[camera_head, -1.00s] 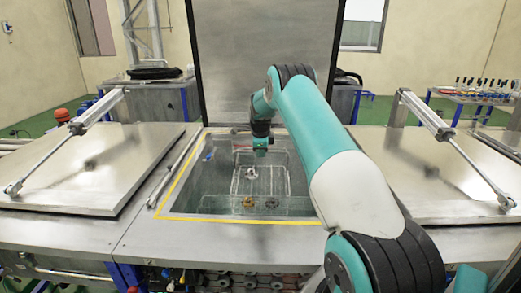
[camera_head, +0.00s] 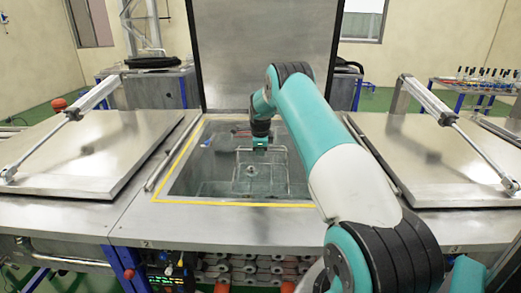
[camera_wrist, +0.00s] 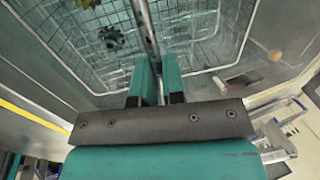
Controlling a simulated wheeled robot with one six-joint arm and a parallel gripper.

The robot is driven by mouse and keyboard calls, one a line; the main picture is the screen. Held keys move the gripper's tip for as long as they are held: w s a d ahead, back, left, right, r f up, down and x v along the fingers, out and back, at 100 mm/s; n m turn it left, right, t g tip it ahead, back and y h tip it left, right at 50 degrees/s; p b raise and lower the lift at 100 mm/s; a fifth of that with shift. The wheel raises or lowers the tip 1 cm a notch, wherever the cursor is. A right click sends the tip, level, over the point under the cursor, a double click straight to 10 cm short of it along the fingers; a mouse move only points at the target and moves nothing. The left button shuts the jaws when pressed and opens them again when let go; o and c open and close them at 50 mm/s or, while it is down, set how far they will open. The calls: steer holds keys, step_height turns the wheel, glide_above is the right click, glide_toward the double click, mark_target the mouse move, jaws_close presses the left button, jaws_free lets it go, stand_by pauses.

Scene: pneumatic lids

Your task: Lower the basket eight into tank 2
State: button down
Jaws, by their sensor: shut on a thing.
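The open tank (camera_head: 192,190), edged in yellow and labelled 2 at its front, lies in the middle of the counter. The wire basket (camera_head: 287,176) hangs inside the tank opening, and its lower part is hard to make out. My gripper (camera_head: 261,146) is over the tank, shut on the basket's handle. In the wrist view my gripper (camera_wrist: 157,92) has its two teal fingers around the handle bar (camera_wrist: 146,35). The basket mesh (camera_wrist: 70,42) lies below, with a dark gear-like part (camera_wrist: 110,38) and a brass-coloured part in it.
Tank 2's lid (camera_head: 265,55) stands raised behind the opening. Closed metal lids lie at left (camera_head: 85,150) and right (camera_head: 440,160), each with a slanted piston (camera_head: 95,97). A rack of coloured items (camera_head: 487,78) stands at back right.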

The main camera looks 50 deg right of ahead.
step_height(320, 180, down, 7)
steer(key=b, duration=0.4)
steer(key=shift+b, duration=0.4)
steer(key=shift+f+b, duration=0.65)
steer(key=shift+f, duration=0.15)
stand_by(0.7)
steer(key=shift+s+a+f+b, duration=0.1)
steer(key=shift+s+f+b, duration=0.1)
steer(key=shift+f+b, duration=0.25)
stand_by(0.6)
steer(key=c, duration=1.1)
jaws_free()
steer(key=shift+w+f, duration=0.15)
